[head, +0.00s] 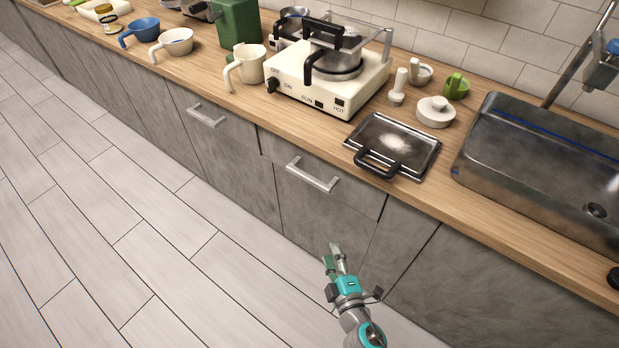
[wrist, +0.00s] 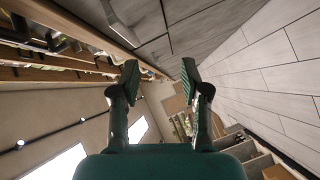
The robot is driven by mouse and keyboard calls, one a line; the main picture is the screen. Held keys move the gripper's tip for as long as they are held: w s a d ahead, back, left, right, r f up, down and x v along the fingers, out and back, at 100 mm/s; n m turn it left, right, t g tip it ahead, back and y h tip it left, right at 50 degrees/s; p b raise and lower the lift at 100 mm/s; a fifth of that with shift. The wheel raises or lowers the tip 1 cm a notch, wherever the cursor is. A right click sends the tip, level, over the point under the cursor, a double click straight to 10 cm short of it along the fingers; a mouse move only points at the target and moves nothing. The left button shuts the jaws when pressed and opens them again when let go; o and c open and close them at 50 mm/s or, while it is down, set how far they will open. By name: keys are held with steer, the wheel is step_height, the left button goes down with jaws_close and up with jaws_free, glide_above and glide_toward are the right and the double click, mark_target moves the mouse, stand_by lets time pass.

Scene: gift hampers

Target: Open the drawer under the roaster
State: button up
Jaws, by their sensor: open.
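The roaster (head: 312,84) is a cream box with a metal pan and black handle on top, standing on the wooden counter. Below the counter edge, a grey drawer front with a bar handle (head: 312,175) looks shut, below and right of the roaster. Another grey front with a bar handle (head: 205,115) lies to its left and also looks shut. I cannot tell for certain which is directly under the roaster. My gripper (head: 333,257) is open and empty, in front of the cabinets and apart from both handles. Its spread fingers show in the wrist view (wrist: 160,82).
A metal tray (head: 419,142) with a black handle lies near the counter edge. A sink (head: 500,140) is at the right. The tiled floor (head: 140,200) at the left is clear.

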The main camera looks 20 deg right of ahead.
mark_target(309, 182)
steer(key=w+r+n, duration=0.1)
steer(key=w, duration=0.7)
steer(key=w+r+n+t+h, duration=0.1)
steer(key=w+r, duration=0.1)
steer(key=w, duration=0.6)
steer(key=w+d+r+n+h, duration=0.1)
steer(key=w, duration=0.6)
steer(key=shift+w+r+t, duration=0.35)
steer(key=shift+w+t, duration=0.05)
jaws_close()
